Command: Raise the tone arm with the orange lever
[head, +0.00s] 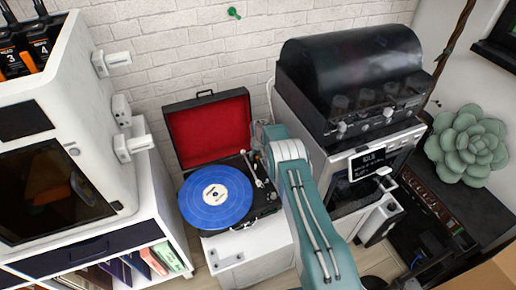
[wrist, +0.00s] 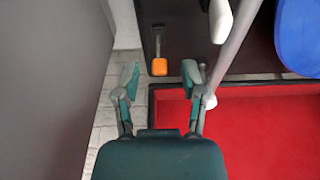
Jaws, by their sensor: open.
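The record player has an open black case with a red-lined lid (head: 207,132) and a blue record (head: 215,197); the record (wrist: 303,35) and red lining (wrist: 250,135) also show in the wrist view. The pale tone arm (head: 253,169) is right of the record; in the wrist view its grey tube (wrist: 236,45) runs right of the lever. The orange lever (wrist: 159,67) shows in the wrist view on the dark deck. My gripper (wrist: 161,77) is open and empty, its fingertips either side of the lever in the picture; contact cannot be told. My arm hides the gripper in the head view.
A white cabinet (head: 250,259) carries the player. A machine with a dark hood (head: 350,75) stands close on the right, and a white printer-like cabinet (head: 60,150) on the left. In the wrist view a grey panel (wrist: 50,80) fills the left side.

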